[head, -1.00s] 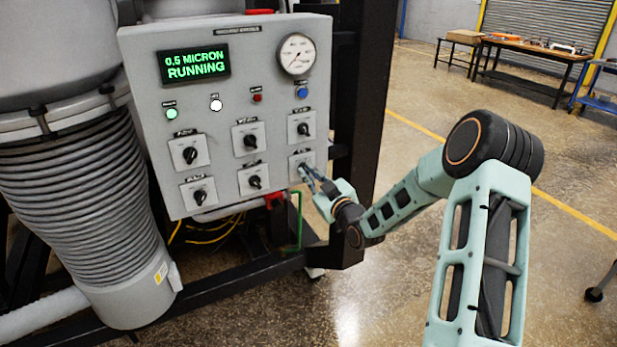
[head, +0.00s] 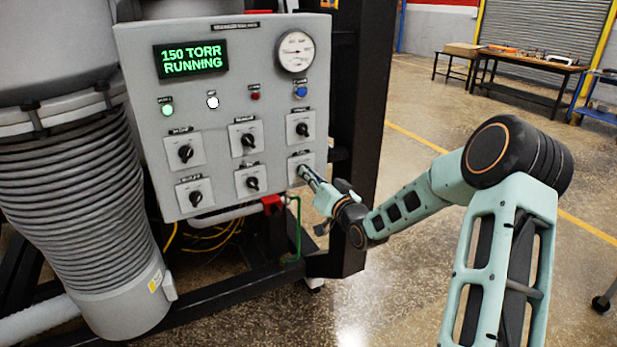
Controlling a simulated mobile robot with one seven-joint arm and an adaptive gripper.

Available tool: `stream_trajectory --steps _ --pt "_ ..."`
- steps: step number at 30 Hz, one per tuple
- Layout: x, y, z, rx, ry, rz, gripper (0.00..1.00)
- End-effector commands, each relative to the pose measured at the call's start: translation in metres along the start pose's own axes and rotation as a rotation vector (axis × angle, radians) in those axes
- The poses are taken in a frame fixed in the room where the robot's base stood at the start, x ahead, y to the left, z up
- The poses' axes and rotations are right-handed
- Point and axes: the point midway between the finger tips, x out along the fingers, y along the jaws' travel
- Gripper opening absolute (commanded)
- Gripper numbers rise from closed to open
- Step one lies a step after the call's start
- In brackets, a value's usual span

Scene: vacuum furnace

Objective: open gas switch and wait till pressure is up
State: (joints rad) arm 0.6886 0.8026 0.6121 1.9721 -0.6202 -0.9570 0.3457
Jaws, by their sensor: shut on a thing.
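The grey control panel (head: 222,205) fills the left middle of the head view. Its green display (head: 191,59) reads "150 TORR RUNNING". A round pressure gauge (head: 296,52) sits at the panel's upper right. Several black rotary switches on white plates stand in two rows below. My gripper (head: 307,174) is at the lower right switch (head: 295,160) and shut on its knob. The fingers hide most of that knob, and the small label is too blurred to read.
A green lamp (head: 167,109), a white lamp (head: 212,102), a red button (head: 255,96) and a blue button (head: 300,91) sit above the switches. A black frame post (head: 357,130) stands right of the panel, close to my arm. Open floor lies further right.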

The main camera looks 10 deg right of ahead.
Motion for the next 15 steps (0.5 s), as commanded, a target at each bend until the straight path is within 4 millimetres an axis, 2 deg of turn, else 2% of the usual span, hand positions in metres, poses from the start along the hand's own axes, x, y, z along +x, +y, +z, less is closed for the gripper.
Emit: stream_trajectory --steps 15 --pt "-0.0004 0.0007 0.0014 0.097 -0.003 0.001 0.0"
